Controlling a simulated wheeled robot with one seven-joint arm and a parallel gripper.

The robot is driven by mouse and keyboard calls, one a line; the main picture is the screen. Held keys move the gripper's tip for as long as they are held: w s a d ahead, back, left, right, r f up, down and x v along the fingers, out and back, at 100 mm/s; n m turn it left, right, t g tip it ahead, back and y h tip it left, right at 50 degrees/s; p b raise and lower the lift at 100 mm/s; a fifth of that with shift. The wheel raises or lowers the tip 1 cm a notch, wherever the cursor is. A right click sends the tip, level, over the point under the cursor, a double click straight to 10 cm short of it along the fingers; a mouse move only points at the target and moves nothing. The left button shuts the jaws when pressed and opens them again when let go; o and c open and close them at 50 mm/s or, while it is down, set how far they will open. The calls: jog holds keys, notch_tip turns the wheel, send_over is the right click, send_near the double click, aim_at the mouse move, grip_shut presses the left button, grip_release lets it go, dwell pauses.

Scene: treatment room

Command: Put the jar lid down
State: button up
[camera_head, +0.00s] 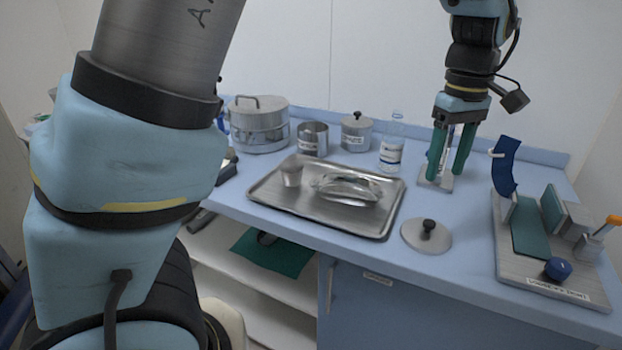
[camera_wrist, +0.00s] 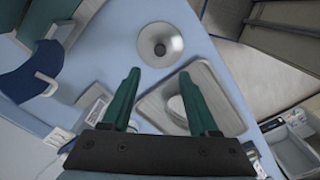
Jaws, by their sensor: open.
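The jar lid (camera_head: 427,236) is a round metal disc with a dark knob. It lies flat on the blue counter, knob up, between the metal tray and the grey board. In the wrist view the lid (camera_wrist: 161,45) lies beyond the fingertips, apart from them. My gripper (camera_head: 451,165) has green fingers and is open with nothing between them. It is above the back of the counter, behind the lid. It also shows in the wrist view (camera_wrist: 158,75).
A metal tray (camera_head: 265,201) holds a small cup and a clear-looking domed item. A steam pot (camera_head: 259,124), an open metal can (camera_head: 313,138), a lidded jar (camera_head: 356,132) and a bottle (camera_head: 391,153) stand behind it. A board (camera_head: 510,270) with several items is at right.

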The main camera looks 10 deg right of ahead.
jog(key=w+a+f, duration=0.2)
jog(key=w+a, duration=0.7)
jog(key=a, duration=0.3)
jog(key=a+f+m, duration=0.1)
jog(key=a+f, duration=0.1)
jog(key=a, duration=1.2)
jog(key=a+f+m+t, duration=0.1)
jog(key=a+f, duration=0.2)
jog(key=a, duration=1.2)
jog(key=shift+t, duration=0.3)
jog(key=shift+o, duration=0.3)
jog(key=shift+a+f, duration=0.1)
